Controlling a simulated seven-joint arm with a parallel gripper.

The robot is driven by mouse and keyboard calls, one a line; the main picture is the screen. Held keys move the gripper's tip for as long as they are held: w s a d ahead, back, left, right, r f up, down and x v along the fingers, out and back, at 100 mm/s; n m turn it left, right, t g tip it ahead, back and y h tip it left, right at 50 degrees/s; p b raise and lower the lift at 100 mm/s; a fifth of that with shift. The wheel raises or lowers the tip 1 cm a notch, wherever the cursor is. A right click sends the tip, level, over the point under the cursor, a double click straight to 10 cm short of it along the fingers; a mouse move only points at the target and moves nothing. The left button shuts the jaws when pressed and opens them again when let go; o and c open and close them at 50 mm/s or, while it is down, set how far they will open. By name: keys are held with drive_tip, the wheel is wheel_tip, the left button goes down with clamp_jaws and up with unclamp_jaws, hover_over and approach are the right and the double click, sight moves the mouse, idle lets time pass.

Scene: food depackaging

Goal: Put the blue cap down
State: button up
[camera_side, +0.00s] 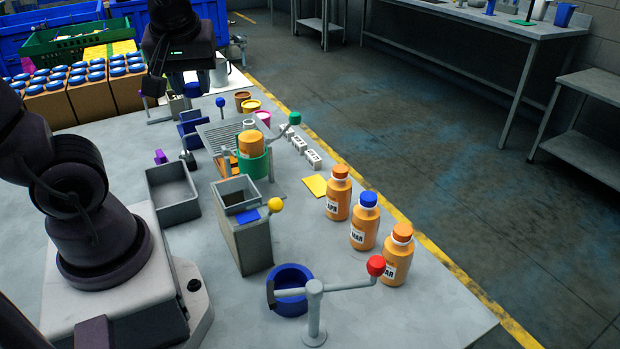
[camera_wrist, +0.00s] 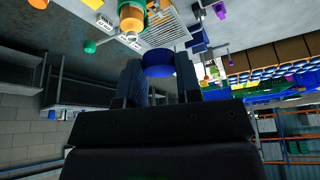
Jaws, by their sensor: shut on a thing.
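My gripper (camera_wrist: 160,80) is shut on the blue cap (camera_wrist: 158,64), a short round disc held between the two fingertips in the wrist view. In the side view my gripper (camera_side: 188,84) is at the back of the table, above the surface near a white mat. There the cap is small and mostly hidden, so its exact height cannot be told. An orange jar without a visible cap sits in the green holder (camera_side: 253,164), in front of and to the right of my gripper. The slatted grey rack (camera_side: 222,134) stands beside it.
Capped orange bottles (camera_side: 364,222) stand at the right table edge. A grey open bin (camera_side: 172,190), a grey box (camera_side: 250,240) and a red-knobbed lever stand (camera_side: 315,310) occupy the front. Cartons with blue-capped jars (camera_side: 92,95) stand back left. Bare table shows at front right.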

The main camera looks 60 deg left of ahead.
drive_tip(key=w+d+f+m+t+h, duration=0.2)
drive_tip(key=w+d+m, duration=0.3)
drive_tip(key=w+m, duration=0.5)
drive_tip(key=w+d+f+m+h, duration=0.2)
drive_tip(key=w+d+f+m, duration=0.2)
drive_tip(key=w+d+f, duration=0.45)
drive_tip(key=s+a+r+n+y, duration=0.1)
drive_tip(key=s+a+r+n, duration=0.2)
drive_tip(key=s+a+r, duration=0.4)
drive_tip(key=s+a+r+n+y, duration=0.1)
drive_tip(key=s+a+n, duration=0.1)
drive_tip(key=s+n, duration=0.1)
drive_tip(key=s+a+r+n+g+y, duration=0.1)
drive_tip(key=s+a+n, duration=0.1)
drive_tip(key=s+n, duration=0.1)
drive_tip(key=s+a+r+n, duration=0.1)
drive_tip(key=s+a+n, duration=0.1)
drive_tip(key=s+n, duration=0.2)
drive_tip(key=shift+s+a+r+g+y, duration=0.3)
drive_tip(key=shift+s+g+y, duration=0.1)
drive_tip(key=shift+s, duration=0.1)
drive_tip(key=shift+s+n, duration=0.35)
drive_tip(key=shift+n, duration=0.35)
drive_tip(key=shift+f, duration=0.1)
